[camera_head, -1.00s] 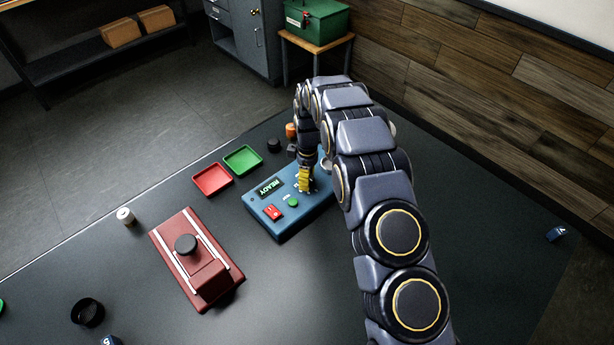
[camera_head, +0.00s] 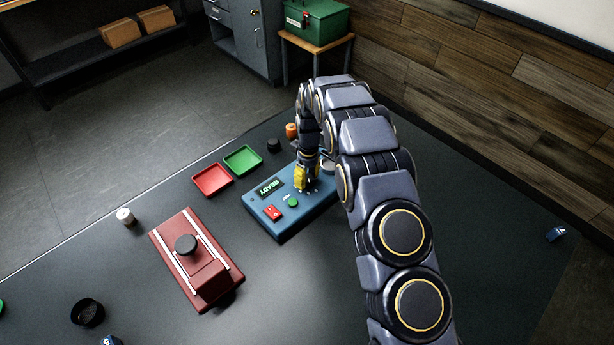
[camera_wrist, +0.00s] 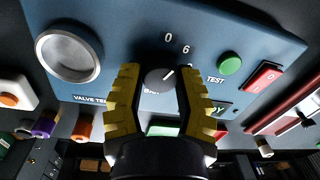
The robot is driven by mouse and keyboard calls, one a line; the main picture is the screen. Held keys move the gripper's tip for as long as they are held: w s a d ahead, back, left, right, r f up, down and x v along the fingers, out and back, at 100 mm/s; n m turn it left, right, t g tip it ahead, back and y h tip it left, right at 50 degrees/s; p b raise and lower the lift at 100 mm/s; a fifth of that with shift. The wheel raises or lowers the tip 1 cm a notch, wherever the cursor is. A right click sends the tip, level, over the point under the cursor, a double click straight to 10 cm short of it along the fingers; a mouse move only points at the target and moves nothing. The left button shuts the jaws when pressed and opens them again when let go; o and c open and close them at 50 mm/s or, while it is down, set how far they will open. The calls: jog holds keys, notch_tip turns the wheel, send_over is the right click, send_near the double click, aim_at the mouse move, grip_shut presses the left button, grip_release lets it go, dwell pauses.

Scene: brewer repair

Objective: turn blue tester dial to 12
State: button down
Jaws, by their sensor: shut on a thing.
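The blue tester (camera_head: 280,228) lies on the dark table, with a display reading READY, a red switch and a green TEST button. The numbers 0 and 6 are printed above the dial; a further mark to the right is mostly hidden by a finger. My gripper (camera_wrist: 158,70) has its yellow fingers shut on the dial, one on each side. In the head view, my gripper (camera_head: 304,188) covers the dial.
A red tray (camera_head: 212,180) and a green tray (camera_head: 243,160) lie behind the tester. A red device (camera_head: 205,280) with a black knob stands at left. A metal ring (camera_wrist: 68,52) sits on the tester beside the dial. The table's right side is mostly clear.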

jog(key=m, duration=0.4)
jog(key=shift+m, duration=0.3)
jog(key=m, duration=0.4)
jog(key=shift+d+m, duration=0.15)
jog(key=shift+m, duration=0.15)
jog(key=m, duration=0.4)
jog(key=shift+m+t, duration=0.3)
jog(key=shift+d+f+m, duration=0.1)
jog(key=shift+m, duration=2.1)
jog(key=shift+s, duration=0.1)
jog(key=c, duration=0.6)
grip_release()
jog(key=shift+c, duration=0.2)
